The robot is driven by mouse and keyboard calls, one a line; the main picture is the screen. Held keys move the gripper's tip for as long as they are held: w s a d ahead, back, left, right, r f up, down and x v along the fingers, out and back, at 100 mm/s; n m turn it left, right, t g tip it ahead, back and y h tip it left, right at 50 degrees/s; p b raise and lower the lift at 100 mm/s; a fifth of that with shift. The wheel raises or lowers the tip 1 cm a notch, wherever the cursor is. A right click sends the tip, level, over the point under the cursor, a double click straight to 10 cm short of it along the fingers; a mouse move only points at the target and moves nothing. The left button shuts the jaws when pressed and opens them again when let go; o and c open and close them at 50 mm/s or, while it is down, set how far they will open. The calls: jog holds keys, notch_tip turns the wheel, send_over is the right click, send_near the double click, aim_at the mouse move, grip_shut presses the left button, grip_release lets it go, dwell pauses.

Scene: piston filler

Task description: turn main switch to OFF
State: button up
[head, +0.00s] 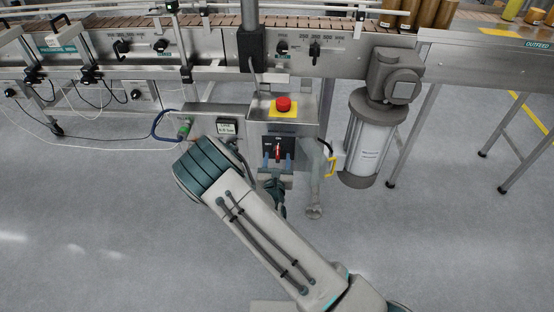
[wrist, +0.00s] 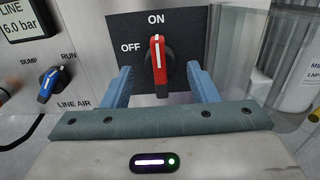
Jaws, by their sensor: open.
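The main switch is a red handle (wrist: 158,52) on a black plate (wrist: 185,30) with white ON and OFF labels. Its handle stands upright with its white line towards ON, at the top; OFF is at the upper left. In the head view the red switch (head: 278,152) shows on the front of the grey control box. My gripper (wrist: 159,70) is open, with one blue finger on each side of the handle and a visible gap on both sides. In the head view my gripper (head: 277,164) is just below and in front of the switch, partly hidden by my arm.
A red emergency stop button (head: 283,104) on a yellow base sits above the switch. A blue LINE AIR knob (wrist: 48,83) and a pressure display (wrist: 25,20) are to the left. A motor with a pale cylinder (head: 368,138) stands to the right. The floor in front is clear.

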jog(key=shift+w, duration=0.7)
jog(key=c, duration=1)
jog(key=shift+o, duration=0.2)
